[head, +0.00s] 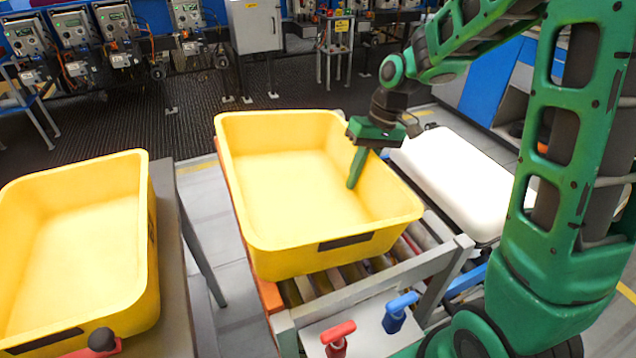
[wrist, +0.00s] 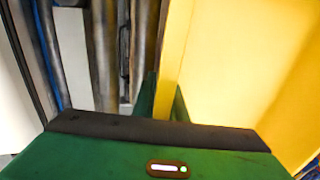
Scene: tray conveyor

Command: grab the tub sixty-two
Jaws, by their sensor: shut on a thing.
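A yellow tub (head: 285,190) stands on the roller conveyor in the middle of the head view. It is empty, with a dark label plate (head: 345,241) on its near wall; no number is readable. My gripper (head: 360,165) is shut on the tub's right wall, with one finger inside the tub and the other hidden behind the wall. In the wrist view, the fingers straddle the wall of the yellow tub (wrist: 240,60). A second empty yellow tub (head: 75,240) sits at the left; its number is also unreadable.
The conveyor's rollers (head: 320,287) show beneath the tub. A red handle (head: 338,337) and a blue handle (head: 400,308) stand at its near end. A white rounded slab (head: 460,175) lies to the right. A floor gap separates the two tubs.

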